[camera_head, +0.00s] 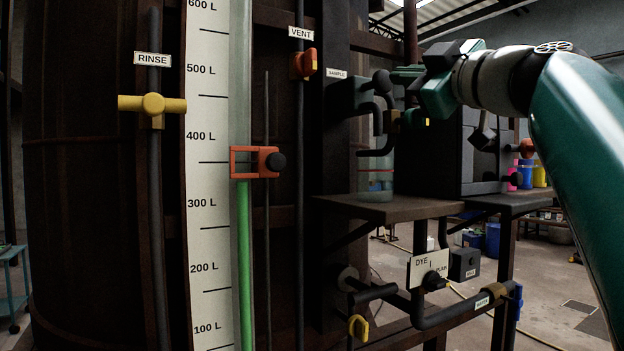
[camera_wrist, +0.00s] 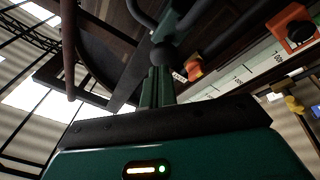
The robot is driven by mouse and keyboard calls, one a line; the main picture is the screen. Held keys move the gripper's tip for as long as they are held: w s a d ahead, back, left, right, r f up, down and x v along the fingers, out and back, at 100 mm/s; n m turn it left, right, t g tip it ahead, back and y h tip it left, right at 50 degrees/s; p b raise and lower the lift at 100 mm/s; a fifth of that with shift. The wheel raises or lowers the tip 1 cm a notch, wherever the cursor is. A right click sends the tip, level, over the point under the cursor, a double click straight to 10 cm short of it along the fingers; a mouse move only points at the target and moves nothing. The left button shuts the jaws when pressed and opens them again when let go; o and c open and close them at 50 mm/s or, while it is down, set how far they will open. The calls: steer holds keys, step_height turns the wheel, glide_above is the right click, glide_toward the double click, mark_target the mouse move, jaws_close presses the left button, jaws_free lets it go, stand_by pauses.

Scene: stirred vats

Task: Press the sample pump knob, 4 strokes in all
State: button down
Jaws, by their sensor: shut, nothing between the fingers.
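The sample pump (camera_head: 352,98) is a dark grey unit on the vat's right side, beside the SAMPLE label (camera_head: 337,74). Its round dark knob (camera_wrist: 163,56) shows in the wrist view just beyond my fingertips. My gripper (camera_head: 397,75) is shut and empty, reaching in from the right at the pump's height. In the wrist view my green fingers (camera_wrist: 159,76) lie together and point at the knob. I cannot tell whether they touch it. A clear sample jar (camera_head: 375,180) stands on the shelf below the bent spout (camera_head: 376,152).
A dark shelf (camera_head: 395,208) juts out under the pump. To the left are the orange VENT handle (camera_head: 305,64), the level gauge (camera_head: 208,180) and the yellow RINSE valve (camera_head: 152,104). Dye pipes and a DYE plate (camera_head: 428,266) sit below.

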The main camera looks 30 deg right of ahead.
mark_target(387, 81)
stand_by(0.4)
steer(key=shift+w, duration=1.95)
steer(key=shift+s, duration=1.8)
steer(key=shift+w, duration=1.8)
steer(key=shift+s, duration=1.8)
